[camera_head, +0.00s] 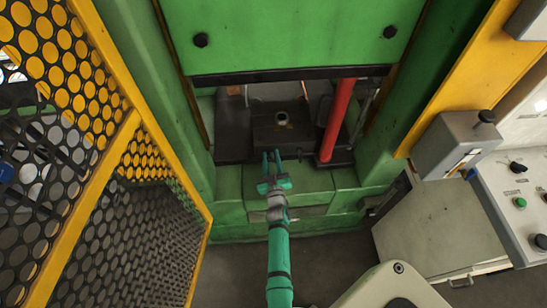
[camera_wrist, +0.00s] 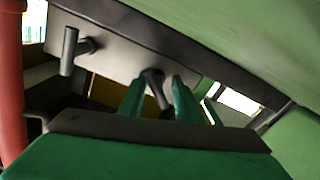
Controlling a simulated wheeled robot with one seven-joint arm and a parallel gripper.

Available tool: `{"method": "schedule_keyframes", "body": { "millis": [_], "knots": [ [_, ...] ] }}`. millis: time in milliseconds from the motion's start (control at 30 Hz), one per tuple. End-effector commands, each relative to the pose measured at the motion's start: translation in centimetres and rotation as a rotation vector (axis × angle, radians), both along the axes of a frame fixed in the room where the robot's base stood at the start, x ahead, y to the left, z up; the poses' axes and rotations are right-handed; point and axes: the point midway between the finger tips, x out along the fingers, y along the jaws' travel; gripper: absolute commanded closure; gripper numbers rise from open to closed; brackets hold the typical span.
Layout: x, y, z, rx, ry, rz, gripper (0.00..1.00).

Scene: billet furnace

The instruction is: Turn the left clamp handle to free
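In the wrist view, two dark clamp handles stand out from a grey block (camera_wrist: 115,48). One clamp handle (camera_wrist: 154,86) lies between the two green fingers of my gripper (camera_wrist: 158,84); its end is partly hidden. The other handle (camera_wrist: 68,52) is to the left, nearer the red post, and hangs roughly upright in the picture. My gripper is open, with fingers apart on either side of the handle; contact cannot be told. In the head view, my gripper (camera_head: 271,158) is at the front of the press, the right clamp handle (camera_head: 299,154) is beside it, and the left handle is not distinguishable.
A red post (camera_head: 338,120) stands right of the die block (camera_head: 283,128), under the green press ram (camera_head: 290,35). A yellow mesh guard (camera_head: 150,205) is at left. A control panel (camera_head: 520,205) and grey box (camera_head: 455,145) stand at right.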

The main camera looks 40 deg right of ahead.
Motion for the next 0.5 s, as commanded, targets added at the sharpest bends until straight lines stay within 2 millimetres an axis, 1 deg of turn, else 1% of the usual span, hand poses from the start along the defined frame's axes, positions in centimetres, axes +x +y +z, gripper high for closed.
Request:
{"method": "schedule_keyframes", "body": {
  "millis": [133, 167, 200, 267, 367, 400, 433, 500],
  "knots": [
    [-0.2, -0.3, 0.0, 0.000, 0.001, -0.004, 0.69],
    [-0.3, -0.4, 0.0, 0.000, 0.000, -0.006, 0.75],
    [-0.3, -0.5, 0.0, 0.000, 0.000, -0.009, 0.85],
    [-0.5, -0.7, 0.0, 0.000, 0.000, -0.012, 0.99],
    [-0.5, -0.7, 0.0, 0.000, 0.000, -0.012, 1.00],
    [0.1, 0.8, -0.1, 0.001, 0.001, 0.008, 1.00],
    [0.0, 0.3, -0.1, 0.001, 0.001, 0.002, 1.00],
    [-0.1, 0.1, -0.1, 0.000, 0.001, 0.000, 1.00]
  ]
}}
